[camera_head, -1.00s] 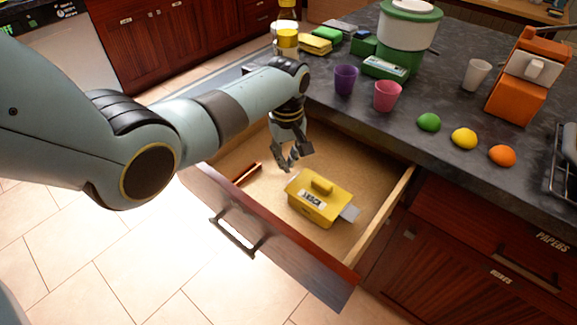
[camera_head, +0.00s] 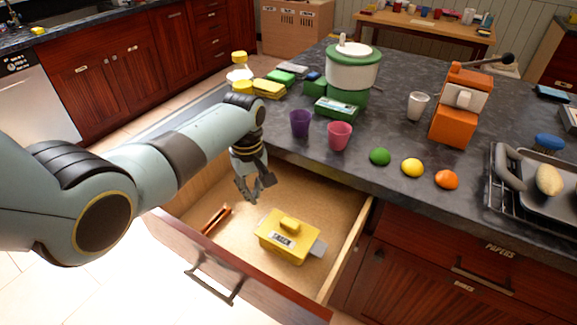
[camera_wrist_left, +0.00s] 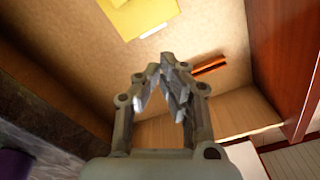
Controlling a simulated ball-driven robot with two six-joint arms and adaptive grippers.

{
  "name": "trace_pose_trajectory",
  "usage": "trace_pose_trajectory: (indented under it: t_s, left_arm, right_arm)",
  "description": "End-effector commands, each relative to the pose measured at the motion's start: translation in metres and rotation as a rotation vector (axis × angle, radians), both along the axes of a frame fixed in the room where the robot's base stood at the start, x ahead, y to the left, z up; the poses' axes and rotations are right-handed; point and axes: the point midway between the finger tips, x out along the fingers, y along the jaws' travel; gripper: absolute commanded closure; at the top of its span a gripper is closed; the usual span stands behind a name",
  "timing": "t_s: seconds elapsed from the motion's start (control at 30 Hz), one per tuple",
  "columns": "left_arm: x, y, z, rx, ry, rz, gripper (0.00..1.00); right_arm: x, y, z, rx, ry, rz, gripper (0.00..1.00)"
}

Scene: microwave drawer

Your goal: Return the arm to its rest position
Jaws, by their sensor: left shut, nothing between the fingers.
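My left gripper (camera_head: 256,192) hangs over the open drawer (camera_head: 340,243), with its fingers pointing down and nothing held. In the left wrist view the gripper (camera_wrist_left: 168,72) shows its fingertips close together, above the drawer floor. A yellow box-shaped thing (camera_head: 273,238) with a handle, a label and a grey tab lies in the drawer, to the right of the gripper and apart from it. It also shows in the left wrist view (camera_wrist_left: 140,15). My right gripper is in neither view.
A reddish-brown stick-like thing (camera_head: 216,220) lies at the drawer's left. The counter beyond holds a purple cup (camera_head: 300,123), a pink cup (camera_head: 339,136), a green and white appliance (camera_head: 352,70), an orange machine (camera_head: 460,110) and several fruits. The drawer handle (camera_head: 213,286) faces the tiled floor.

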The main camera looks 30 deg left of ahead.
Motion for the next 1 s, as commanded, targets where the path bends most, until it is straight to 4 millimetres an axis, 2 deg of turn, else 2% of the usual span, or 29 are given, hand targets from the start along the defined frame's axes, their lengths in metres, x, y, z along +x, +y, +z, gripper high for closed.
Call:
trace_pose_trajectory:
  t_s: [0.17,0.27,0.37,0.47,0.6,0.7,1.0]
  left_arm:
    - [-0.002,0.0,0.0,0.001,-0.002,-0.007,1.0]
    - [-0.013,0.0,-0.001,0.01,-0.015,-0.058,1.0]
    - [-0.038,-0.002,0.0,0.029,-0.046,-0.173,1.0]
    - [-0.077,-0.006,0.01,0.06,-0.086,-0.338,1.0]
    - [-0.133,-0.013,0.041,0.108,-0.143,-0.564,1.0]
    - [-0.163,-0.017,0.063,0.137,-0.168,-0.681,1.0]
    - [-0.223,-0.027,0.12,0.195,-0.221,-0.901,1.0]
  right_arm:
    - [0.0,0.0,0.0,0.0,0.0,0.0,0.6]
    - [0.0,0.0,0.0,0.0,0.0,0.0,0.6]
    - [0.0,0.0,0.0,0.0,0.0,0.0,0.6]
    - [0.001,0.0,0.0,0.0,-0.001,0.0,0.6]
    - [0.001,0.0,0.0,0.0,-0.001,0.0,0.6]
    - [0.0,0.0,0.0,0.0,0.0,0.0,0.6]
    - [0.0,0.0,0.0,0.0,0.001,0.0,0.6]
